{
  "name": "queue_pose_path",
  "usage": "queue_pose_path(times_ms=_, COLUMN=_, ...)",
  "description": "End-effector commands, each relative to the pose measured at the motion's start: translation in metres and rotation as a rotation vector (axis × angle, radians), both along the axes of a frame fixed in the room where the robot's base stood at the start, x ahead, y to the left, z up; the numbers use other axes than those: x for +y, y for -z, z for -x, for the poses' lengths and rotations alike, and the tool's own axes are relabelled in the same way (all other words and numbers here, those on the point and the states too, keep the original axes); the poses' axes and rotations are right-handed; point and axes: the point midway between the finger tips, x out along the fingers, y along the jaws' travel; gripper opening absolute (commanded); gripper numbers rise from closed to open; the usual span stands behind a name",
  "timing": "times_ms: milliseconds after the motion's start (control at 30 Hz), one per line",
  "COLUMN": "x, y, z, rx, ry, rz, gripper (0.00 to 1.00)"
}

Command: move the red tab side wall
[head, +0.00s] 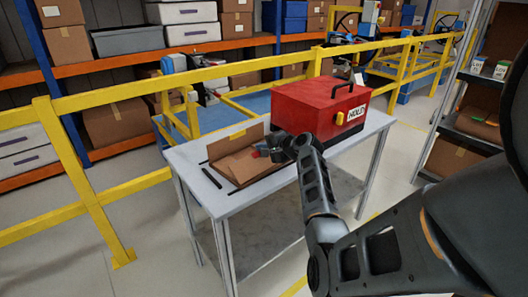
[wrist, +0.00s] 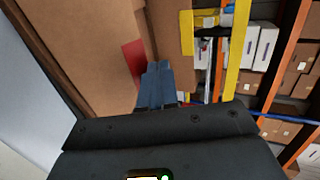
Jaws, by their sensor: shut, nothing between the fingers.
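An open cardboard box (head: 240,168) sits on the grey table, with flaps or walls raised at its back. In the wrist view, a red tab (wrist: 133,58) shows on a brown cardboard panel (wrist: 80,45), just left of my fingertips. My gripper (wrist: 158,72) is shut and empty, its blue-grey fingers side by side close to the panels. Whether they touch the cardboard I cannot tell. In the head view, my gripper (head: 262,152) is at the right side of the box, and my wrist hides part of that side.
A red case (head: 310,112) with a black handle and a "HOLD" sign stands to the right on the table (head: 225,202). Yellow railings (head: 90,200) run behind the table; a shelf (head: 470,130) stands right.

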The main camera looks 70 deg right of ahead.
Motion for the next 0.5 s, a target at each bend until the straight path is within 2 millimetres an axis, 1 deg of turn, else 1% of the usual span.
queue_pose_path(times_ms=200, x=-0.008, y=0.012, z=-0.012, rx=-0.001, ry=-0.002, rz=0.001, gripper=0.0)
queue_pose_path(times_ms=500, x=-0.013, y=0.024, z=-0.022, rx=-0.001, ry=0.0, rz=0.0, gripper=0.0)
